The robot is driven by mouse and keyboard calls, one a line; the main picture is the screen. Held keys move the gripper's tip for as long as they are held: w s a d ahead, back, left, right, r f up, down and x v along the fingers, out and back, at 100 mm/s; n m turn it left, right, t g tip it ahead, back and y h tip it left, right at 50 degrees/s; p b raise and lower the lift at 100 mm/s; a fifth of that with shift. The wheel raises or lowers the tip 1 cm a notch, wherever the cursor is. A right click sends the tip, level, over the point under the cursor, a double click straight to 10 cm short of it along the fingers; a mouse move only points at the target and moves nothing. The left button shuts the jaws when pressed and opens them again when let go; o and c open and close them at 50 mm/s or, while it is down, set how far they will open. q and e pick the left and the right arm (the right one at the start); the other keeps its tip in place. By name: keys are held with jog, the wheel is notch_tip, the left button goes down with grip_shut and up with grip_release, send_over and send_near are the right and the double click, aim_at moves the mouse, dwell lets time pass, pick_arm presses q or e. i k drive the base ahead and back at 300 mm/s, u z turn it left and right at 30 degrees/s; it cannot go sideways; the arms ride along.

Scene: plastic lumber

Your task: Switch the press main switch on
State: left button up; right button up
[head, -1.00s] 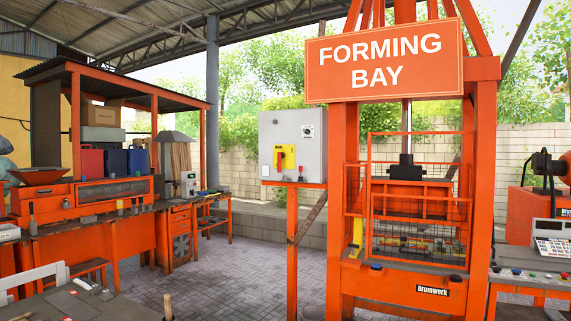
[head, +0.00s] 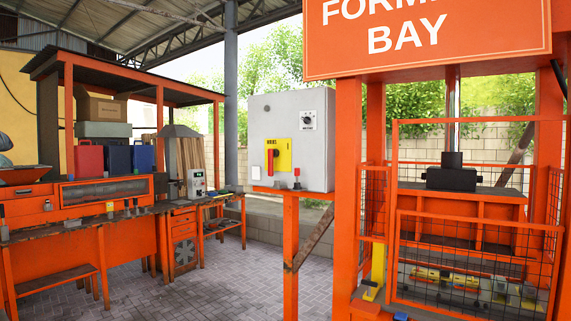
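The press main switch (head: 277,158) is a yellow plate with a red handle on the front of a grey control box (head: 259,117). The red handle sits at the left part of the yellow plate and looks upright; its exact setting is too small to tell. A black rotary knob (head: 307,120) on a white plate is on the box's upper right. The box stands on an orange post stand (head: 291,245) left of the orange forming press (head: 345,180). Neither of my grippers is in view.
A mesh guard (head: 475,255) fronts the press under the FORMING BAY sign (head: 425,35). An orange workbench (head: 85,250) with a roofed rack stands at the left. Brick-paved floor (head: 215,275) between the bench and the box stand is clear.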

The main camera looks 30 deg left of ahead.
aim_at(272, 152)
jog(key=i, duration=1.1)
jog(key=u, duration=1.45)
